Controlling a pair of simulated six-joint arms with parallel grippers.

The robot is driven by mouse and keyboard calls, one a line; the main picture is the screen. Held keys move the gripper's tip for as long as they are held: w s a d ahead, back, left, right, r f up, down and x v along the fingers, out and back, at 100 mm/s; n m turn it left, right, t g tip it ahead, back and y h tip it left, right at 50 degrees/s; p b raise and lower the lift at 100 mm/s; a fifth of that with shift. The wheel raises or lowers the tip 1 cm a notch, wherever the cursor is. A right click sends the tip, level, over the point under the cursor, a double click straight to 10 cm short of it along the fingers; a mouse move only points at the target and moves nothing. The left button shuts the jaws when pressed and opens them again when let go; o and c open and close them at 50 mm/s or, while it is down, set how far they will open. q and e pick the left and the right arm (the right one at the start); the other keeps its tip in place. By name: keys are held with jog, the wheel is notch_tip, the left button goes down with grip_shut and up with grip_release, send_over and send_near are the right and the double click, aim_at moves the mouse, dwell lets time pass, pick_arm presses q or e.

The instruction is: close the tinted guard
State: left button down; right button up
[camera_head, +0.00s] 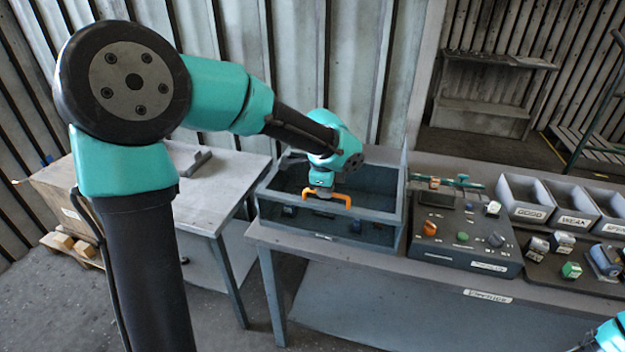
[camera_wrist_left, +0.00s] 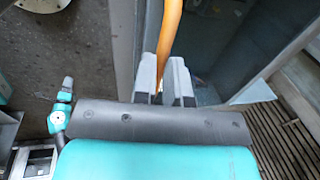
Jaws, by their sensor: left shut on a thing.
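The blower housing (camera_head: 375,236) is a grey-blue box on the bench in the head view. The dark tinted guard (camera_head: 362,205) shows at the box, with an orange handle (camera_head: 343,197). How far the guard is tilted is hard to tell. My left gripper (camera_head: 320,194) reaches down from above and is shut on the handle. In the left wrist view the orange handle (camera_wrist_left: 170,32) runs between the two grey fingers (camera_wrist_left: 166,85), beside a dark panel (camera_wrist_left: 212,45). Only a teal part of my right arm shows at the lower right corner; its fingers are not seen.
A control panel (camera_head: 462,250) with knobs and buttons stands right of the housing.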

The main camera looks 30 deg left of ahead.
pick_arm(q)
jog(key=shift+s+d, duration=0.1)
jog(key=shift+s, duration=0.1)
jog(key=c, duration=1.5)
grip_release()
jog(key=shift+s, duration=0.1)
jog(key=o, duration=0.3)
jog(key=shift+o, duration=0.2)
jog(key=s+r, duration=0.3)
jog(key=r, duration=1.4)
jog(key=shift+d, duration=0.35)
